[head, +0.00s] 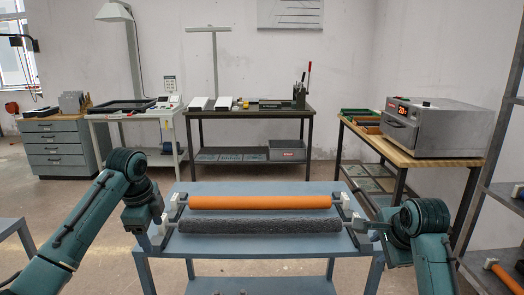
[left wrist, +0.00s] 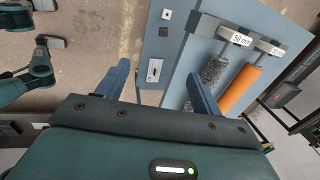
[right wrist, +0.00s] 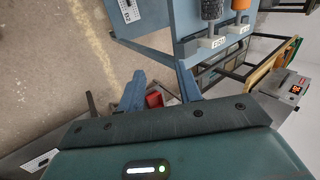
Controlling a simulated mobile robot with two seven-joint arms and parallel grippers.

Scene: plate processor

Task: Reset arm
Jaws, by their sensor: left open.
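My left gripper (head: 162,222) is at the left edge of the blue table, beside the roller ends; its two blue fingers stand apart and empty in the left wrist view (left wrist: 158,72). My right gripper (head: 374,228) is at the table's right edge; its fingers also stand apart in the right wrist view (right wrist: 160,68), with nothing held between them. An orange roller (head: 260,202) and a dark grey textured roller (head: 260,224) lie side by side on the table, their ends in holders. Neither gripper holds a roller.
The blue table (head: 260,188) is directly in front, with bare surface around the rollers. A shelf rack (head: 490,215) stands close on the right, holding another orange roller (head: 508,277). An oven (head: 440,128) sits on a wooden bench at the right; more benches line the back wall.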

